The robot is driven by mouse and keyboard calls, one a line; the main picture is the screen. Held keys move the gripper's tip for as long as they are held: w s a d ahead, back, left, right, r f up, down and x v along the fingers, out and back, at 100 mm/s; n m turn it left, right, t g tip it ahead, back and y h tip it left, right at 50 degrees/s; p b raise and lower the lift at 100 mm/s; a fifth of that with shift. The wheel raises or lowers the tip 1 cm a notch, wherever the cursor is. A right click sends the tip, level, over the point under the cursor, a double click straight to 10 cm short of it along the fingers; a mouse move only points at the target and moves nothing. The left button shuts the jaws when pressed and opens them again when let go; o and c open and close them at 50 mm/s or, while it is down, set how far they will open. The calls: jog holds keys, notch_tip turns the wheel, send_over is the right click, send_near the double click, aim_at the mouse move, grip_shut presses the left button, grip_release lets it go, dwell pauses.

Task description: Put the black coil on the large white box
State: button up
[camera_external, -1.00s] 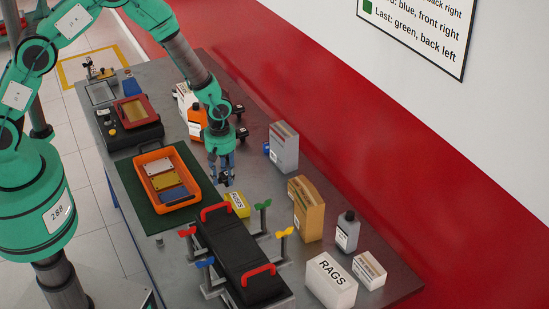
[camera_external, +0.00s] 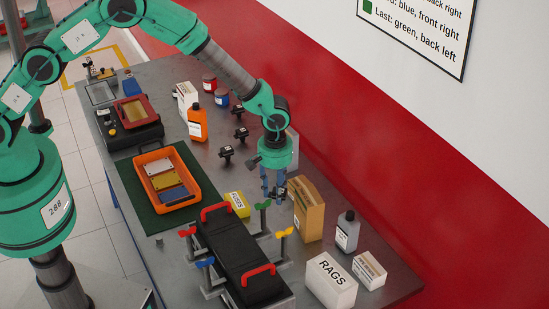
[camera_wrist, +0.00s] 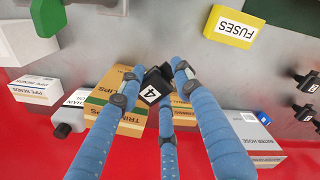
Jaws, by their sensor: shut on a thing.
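My gripper (camera_external: 274,187) is shut on a black coil (camera_external: 280,194), held above the table beside the tan box. In the wrist view the coil (camera_wrist: 154,86), marked 4, sits between the three blue fingers (camera_wrist: 155,72). A white box marked RAGS (camera_external: 331,282) stands near the table's front right; its white side also shows at the wrist view's upper left (camera_wrist: 24,44). A tall whitish box (camera_external: 293,147) stands behind my gripper, partly hidden by it; the wrist view shows it marked WATER HOSE (camera_wrist: 238,135). I cannot tell which is the large white box.
The tan box (camera_external: 309,210), grey bottle (camera_external: 347,232) and small white box (camera_external: 369,270) stand along the wall side. A black stand with coloured clamps (camera_external: 240,252), a yellow FUSES box (camera_external: 237,204) and an orange tray (camera_external: 168,177) lie left. Other black coils (camera_external: 225,152) sit behind.

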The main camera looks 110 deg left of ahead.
jog(key=w+d+r+m+p, duration=0.1)
jog(key=w+d+r+m, duration=0.4)
jog(key=w+d, duration=0.4)
jog(key=w+d+r+m+p, duration=0.1)
jog(key=w+d+r+m, duration=0.4)
jog(key=w+d, duration=0.4)
jog(key=d, duration=0.4)
jog(key=shift+w, duration=0.25)
jog(key=p, duration=0.1)
send_over(316, 268)
jog(key=shift+f, duration=3.1)
jog(key=shift+w+f, duration=0.1)
jog(key=shift+f, duration=1.8)
jog(key=shift+f, duration=0.1)
